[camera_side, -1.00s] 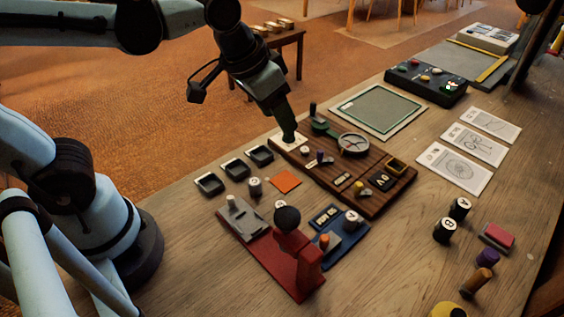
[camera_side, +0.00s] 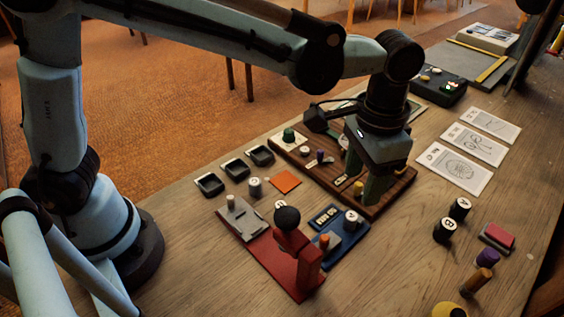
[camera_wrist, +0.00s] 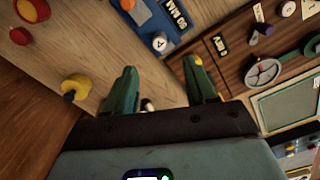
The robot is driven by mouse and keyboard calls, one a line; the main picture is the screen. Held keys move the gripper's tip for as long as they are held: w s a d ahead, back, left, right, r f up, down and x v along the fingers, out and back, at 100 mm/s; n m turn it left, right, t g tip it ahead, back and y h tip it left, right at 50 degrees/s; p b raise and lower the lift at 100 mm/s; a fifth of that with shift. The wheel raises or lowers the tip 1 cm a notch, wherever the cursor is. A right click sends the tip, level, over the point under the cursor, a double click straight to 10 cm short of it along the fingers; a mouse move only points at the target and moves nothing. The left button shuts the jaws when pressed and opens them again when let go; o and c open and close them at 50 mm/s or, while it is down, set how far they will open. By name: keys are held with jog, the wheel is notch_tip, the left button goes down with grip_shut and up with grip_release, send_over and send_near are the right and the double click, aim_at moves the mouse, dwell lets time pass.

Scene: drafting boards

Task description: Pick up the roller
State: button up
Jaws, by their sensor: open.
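I cannot tell for certain which thing is the roller. A brown cylinder (camera_side: 478,281) stands at the table's right front, with a purple-topped cylinder (camera_side: 487,258) just behind it. My gripper (camera_side: 364,180) has its green fingers apart and points down over the right part of the dark wooden board (camera_side: 322,178). It hides much of the board, including its dial, in the side view. In the wrist view my gripper (camera_wrist: 160,66) is open; a small dark piece with a pale top (camera_wrist: 148,105) shows low between the fingers. The dial (camera_wrist: 262,72) lies right of them.
A red press (camera_side: 298,262) with a black ball stands at the front, beside a blue tray (camera_side: 349,235). Two black stamps (camera_side: 445,230) and several paper cards (camera_side: 475,145) lie to the right. A black button box (camera_side: 428,85) is behind. Bare wood lies right of the board.

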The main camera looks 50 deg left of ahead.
aim_at(352, 216)
jog(key=shift+s+f, duration=0.1)
jog(key=shift+f, duration=4.5)
grip_shut()
